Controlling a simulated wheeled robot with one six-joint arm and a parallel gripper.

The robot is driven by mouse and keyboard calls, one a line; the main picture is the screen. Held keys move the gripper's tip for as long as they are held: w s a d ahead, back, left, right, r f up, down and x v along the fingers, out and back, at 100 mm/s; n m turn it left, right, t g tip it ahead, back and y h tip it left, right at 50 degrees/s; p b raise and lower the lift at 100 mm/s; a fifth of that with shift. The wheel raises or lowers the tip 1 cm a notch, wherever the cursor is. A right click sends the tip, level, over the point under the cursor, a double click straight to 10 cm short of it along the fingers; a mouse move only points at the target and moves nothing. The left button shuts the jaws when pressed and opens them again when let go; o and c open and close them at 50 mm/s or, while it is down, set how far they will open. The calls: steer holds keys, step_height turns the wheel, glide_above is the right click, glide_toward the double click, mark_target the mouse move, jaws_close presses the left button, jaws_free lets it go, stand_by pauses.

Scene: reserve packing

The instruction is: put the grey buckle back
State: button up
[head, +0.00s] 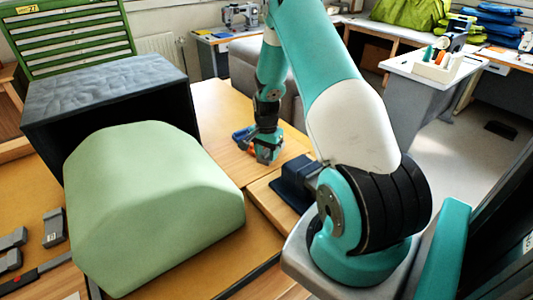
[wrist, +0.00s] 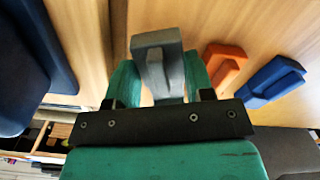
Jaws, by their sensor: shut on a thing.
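In the wrist view, my gripper (wrist: 160,80) is shut on a grey buckle (wrist: 157,52), which sticks out between the two teal fingers. In the head view my gripper (head: 266,156) is low over the wooden table, beyond the pale green block. I cannot make out the held buckle there. An orange buckle (wrist: 225,62) and a blue buckle (wrist: 270,82) lie on the wood to the right of the fingers in the wrist view. The blue one also shows in the head view (head: 241,138), beside my gripper.
A large pale green block (head: 150,200) stands in front of an open dark box (head: 105,95). Several grey pieces (head: 53,228) lie at the left edge. A dark blue object (head: 294,182) sits near my arm's base. Bare wood (head: 215,100) lies behind my gripper.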

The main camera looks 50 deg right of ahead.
steer(key=shift+f, duration=0.85)
steer(key=shift+f, duration=0.2)
steer(key=o, duration=1)
steer(key=shift+o, duration=0.2)
steer(key=shift+r, duration=0.15)
